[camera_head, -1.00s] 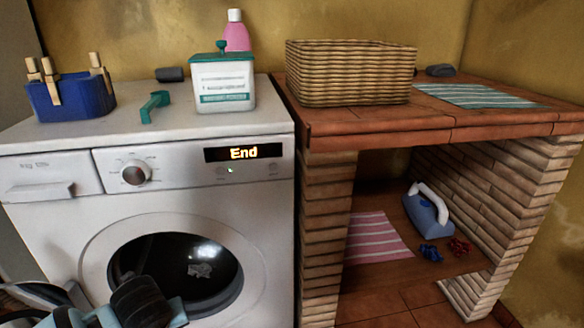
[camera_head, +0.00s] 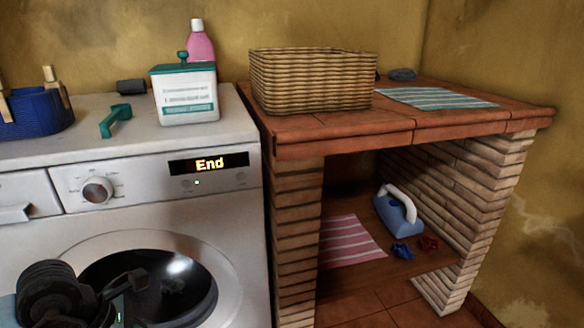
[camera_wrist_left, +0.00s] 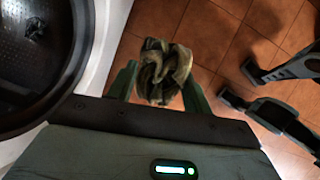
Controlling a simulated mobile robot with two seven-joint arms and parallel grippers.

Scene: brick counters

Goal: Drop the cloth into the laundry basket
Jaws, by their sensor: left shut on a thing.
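A crumpled olive-brown patterned cloth (camera_wrist_left: 163,68) is in the left wrist view. It is between the two fingers of my left gripper (camera_wrist_left: 159,82), which is shut on it above the tiled floor. In the head view my left arm is at the lower left, in front of the washing machine door, and I cannot make out the cloth there. The woven laundry basket (camera_head: 312,86) stands upright on the brick counter, right of the washing machine; its inside is mostly hidden. My right gripper is not clearly in view.
The washing machine (camera_head: 225,205) has a detergent box (camera_head: 187,98), a pink bottle (camera_head: 200,45) and a blue peg basket (camera_head: 38,115) on top. The counter (camera_head: 360,125) carries a striped cloth (camera_head: 437,98) right of the basket. An iron (camera_head: 395,210) sits on the shelf below.

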